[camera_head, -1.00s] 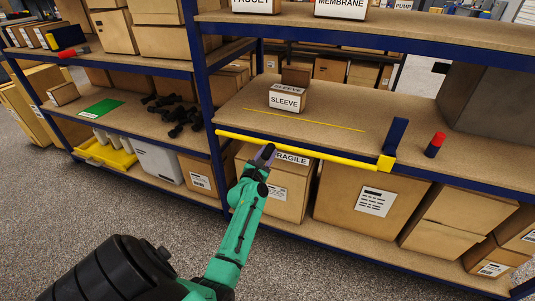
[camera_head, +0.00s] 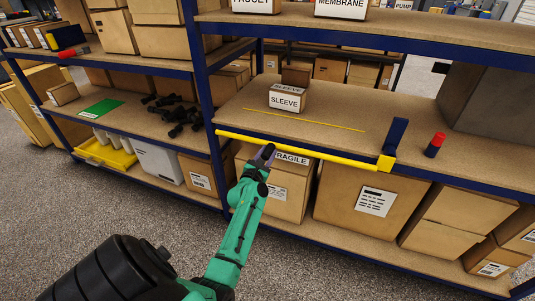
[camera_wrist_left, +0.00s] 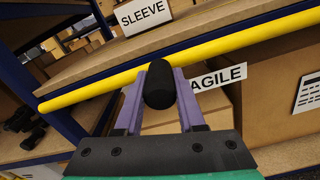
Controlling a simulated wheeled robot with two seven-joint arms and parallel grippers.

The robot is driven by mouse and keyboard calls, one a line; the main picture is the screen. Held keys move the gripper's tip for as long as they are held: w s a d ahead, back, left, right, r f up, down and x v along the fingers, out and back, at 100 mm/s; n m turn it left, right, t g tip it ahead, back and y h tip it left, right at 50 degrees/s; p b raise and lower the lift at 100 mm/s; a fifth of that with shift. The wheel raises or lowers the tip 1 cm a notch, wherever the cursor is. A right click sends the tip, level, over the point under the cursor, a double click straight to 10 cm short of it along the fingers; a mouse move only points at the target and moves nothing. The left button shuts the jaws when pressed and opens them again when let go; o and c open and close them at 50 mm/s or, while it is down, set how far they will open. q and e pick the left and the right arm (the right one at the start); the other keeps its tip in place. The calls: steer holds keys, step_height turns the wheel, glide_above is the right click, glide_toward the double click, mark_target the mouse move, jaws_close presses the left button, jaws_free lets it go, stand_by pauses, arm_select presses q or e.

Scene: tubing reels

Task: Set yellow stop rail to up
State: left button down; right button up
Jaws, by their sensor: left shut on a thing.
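The yellow stop rail (camera_head: 310,148) runs along the front edge of the middle shelf, with a yellow block (camera_head: 386,162) at its right end. It crosses the left wrist view (camera_wrist_left: 220,45) as a long slanted bar. My left gripper (camera_head: 265,152) is at the rail's left part, just below and in front of it. In the left wrist view its purple fingers (camera_wrist_left: 160,85) are shut on a black rounded piece (camera_wrist_left: 159,84), which overlaps the rail's lower edge in the picture. Whether that piece touches the rail I cannot tell. My right gripper is not in view.
SLEEVE boxes (camera_head: 288,97) stand on the middle shelf (camera_head: 330,110) behind a thin yellow line. A dark blue upright piece (camera_head: 396,134) and a red-topped black cylinder (camera_head: 435,145) are at its right. A FRAGILE box (camera_head: 285,195) sits below the rail.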

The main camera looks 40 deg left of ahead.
arm_select(q)
step_height(320, 180, up, 9)
steer(key=p, duration=0.8)
steer(key=shift+f, duration=0.1)
steer(key=shift+w+a+f, duration=0.1)
steer(key=c, duration=0.5)
jaws_free()
steer(key=shift+f, duration=0.1)
